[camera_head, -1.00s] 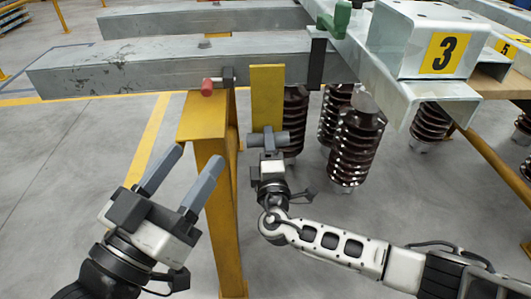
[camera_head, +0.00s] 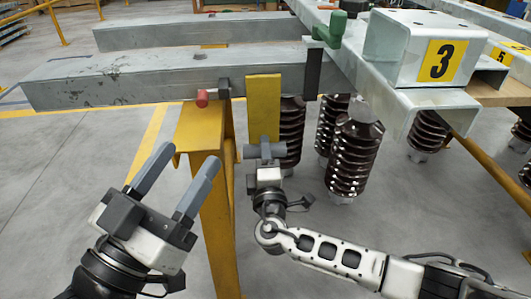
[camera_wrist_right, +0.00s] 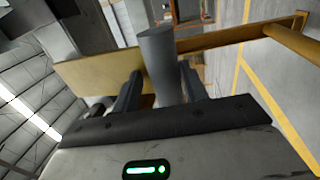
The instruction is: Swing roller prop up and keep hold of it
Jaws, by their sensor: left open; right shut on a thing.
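The roller prop is a flat yellow plate (camera_head: 264,105) in front of the grey steel beam, with a grey cylinder (camera_head: 250,151) across its lower end. The plate stands about upright in the head view and reaches down below the beam. My right gripper (camera_head: 266,153) is shut on this grey cylinder from below. In the right wrist view the grey cylinder (camera_wrist_right: 157,60) sits between the two fingers, and the yellow plate (camera_wrist_right: 90,72) extends to the left. My left gripper (camera_head: 188,157) is open and empty, left of the yellow post and apart from the prop.
The grey beam (camera_head: 130,80) crosses behind the prop. A yellow post (camera_head: 210,200) with a red-tipped pin (camera_head: 203,98) above it stands between my grippers. Brown ribbed insulators (camera_head: 354,155) hang close to the right.

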